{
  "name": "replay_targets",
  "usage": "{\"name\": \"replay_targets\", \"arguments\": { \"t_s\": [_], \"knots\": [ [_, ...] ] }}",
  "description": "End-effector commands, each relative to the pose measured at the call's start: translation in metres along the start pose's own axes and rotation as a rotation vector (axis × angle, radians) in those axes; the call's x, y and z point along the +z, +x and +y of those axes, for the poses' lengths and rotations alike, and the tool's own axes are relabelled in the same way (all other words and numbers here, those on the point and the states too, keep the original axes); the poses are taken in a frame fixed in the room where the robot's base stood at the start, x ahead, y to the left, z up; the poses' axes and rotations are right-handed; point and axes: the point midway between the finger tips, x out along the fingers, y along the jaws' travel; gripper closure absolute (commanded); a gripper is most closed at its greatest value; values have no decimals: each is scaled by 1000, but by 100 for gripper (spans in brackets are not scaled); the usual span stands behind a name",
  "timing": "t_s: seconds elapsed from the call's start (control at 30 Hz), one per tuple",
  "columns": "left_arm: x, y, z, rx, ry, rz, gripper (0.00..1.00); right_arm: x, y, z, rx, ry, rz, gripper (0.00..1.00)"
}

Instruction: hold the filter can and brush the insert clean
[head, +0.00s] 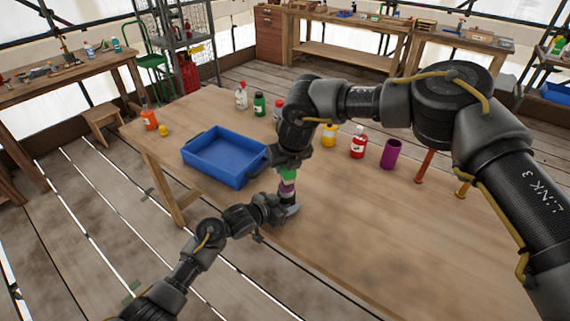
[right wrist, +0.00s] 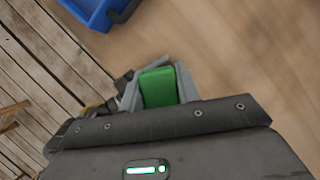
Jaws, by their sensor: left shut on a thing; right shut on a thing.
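My right gripper (head: 289,166) reaches down from above and is shut on a green block-like handle (right wrist: 160,87), likely the brush. The green handle also shows in the head view (head: 289,175), just under the right gripper. Directly below it is a purple piece (head: 287,188), likely the filter can, with a pale band between. My left gripper (head: 285,211) comes in from the lower left and is shut around the lower part of this purple piece. The two grippers are one above the other at the table's front edge. The insert and any bristles are hidden.
A blue tray (head: 189,157) sits on the wooden table (head: 400,240) left of the grippers. An orange container (head: 149,119), yellow piece, several bottles and a purple cup (head: 391,154) stand farther back. The table's right front is clear.

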Motion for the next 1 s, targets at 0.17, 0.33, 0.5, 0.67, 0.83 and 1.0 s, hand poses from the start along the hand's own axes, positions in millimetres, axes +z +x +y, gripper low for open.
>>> {"name": "replay_targets", "arguments": {
  "t_s": [0.17,0.33,0.5,0.67,0.83,1.0],
  "knots": [
    [0,0,0,0,0,-1,73,-1,2,0,0,0,0,86],
    [0,0,0,0,0,-1,73,-1,3,0,0,0,-1,86],
    [0,0,0,0,0,-1,73,2,4,2,1,0,0,86],
    [0,0,0,0,0,-1,73,8,6,4,0,1,1,86],
    [0,0,0,0,0,-1,73,7,6,4,0,0,1,86],
    [0,0,0,0,0,-1,73,-1,4,0,0,0,2,86]
  ]
}}
